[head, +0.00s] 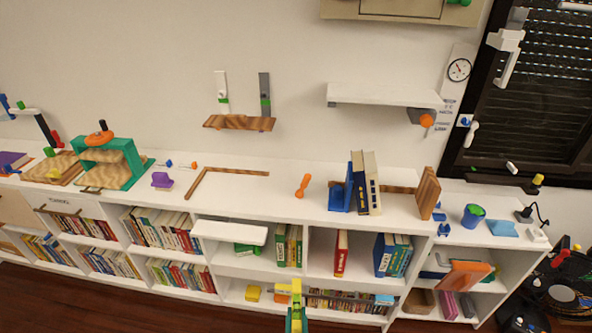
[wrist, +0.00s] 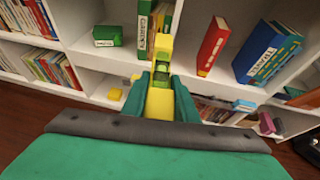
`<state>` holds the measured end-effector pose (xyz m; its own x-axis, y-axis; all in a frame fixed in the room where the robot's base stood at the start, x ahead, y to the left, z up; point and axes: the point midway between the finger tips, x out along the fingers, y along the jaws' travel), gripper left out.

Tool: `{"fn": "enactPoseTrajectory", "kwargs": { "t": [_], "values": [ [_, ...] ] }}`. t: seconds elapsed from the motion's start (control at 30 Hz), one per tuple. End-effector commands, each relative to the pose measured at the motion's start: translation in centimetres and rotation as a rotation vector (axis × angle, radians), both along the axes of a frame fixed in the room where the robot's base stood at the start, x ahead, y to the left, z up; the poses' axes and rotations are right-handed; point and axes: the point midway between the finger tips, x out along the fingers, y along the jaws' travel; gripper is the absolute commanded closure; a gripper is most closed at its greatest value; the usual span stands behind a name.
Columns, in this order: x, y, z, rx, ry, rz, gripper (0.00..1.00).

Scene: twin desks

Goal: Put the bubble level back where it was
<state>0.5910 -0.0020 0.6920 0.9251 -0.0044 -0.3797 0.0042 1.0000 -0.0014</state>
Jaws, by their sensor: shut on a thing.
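The bubble level (wrist: 162,46) is a yellow bar with a clear green part, seen in the wrist view between my fingers and reaching out beyond their tips. My gripper (wrist: 160,82) has green fingers and is shut on it. In the head view, my gripper (head: 296,314) is at the bottom centre, with the yellow level (head: 296,290) standing up from it, in front of the lower shelves. The level appears to be held clear of the shelves. Its near end is partly hidden by the fingers.
A long white shelf unit (head: 290,195) spans the view, with books in its compartments. On its top are an orange tool (head: 303,186), upright books (head: 362,183) and a wooden L-shaped strip (head: 196,184). A yellow block (head: 252,293) lies in a lower compartment. A wall shelf (head: 385,96) hangs above.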

Motion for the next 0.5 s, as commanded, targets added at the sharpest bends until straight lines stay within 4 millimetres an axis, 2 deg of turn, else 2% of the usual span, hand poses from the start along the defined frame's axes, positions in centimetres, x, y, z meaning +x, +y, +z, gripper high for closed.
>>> {"fn": "enactPoseTrajectory", "kwargs": {
  "t": [0.23,0.4,0.5],
  "values": [
    [-3.0,-0.3,-3.9,-0.004,0.002,-0.005,1.0],
    [-4.3,0.1,-5.3,-0.001,0.003,0.003,1.0],
    [-4.5,0.2,-5.5,0.002,0.003,0.006,1.0]
  ]
}}
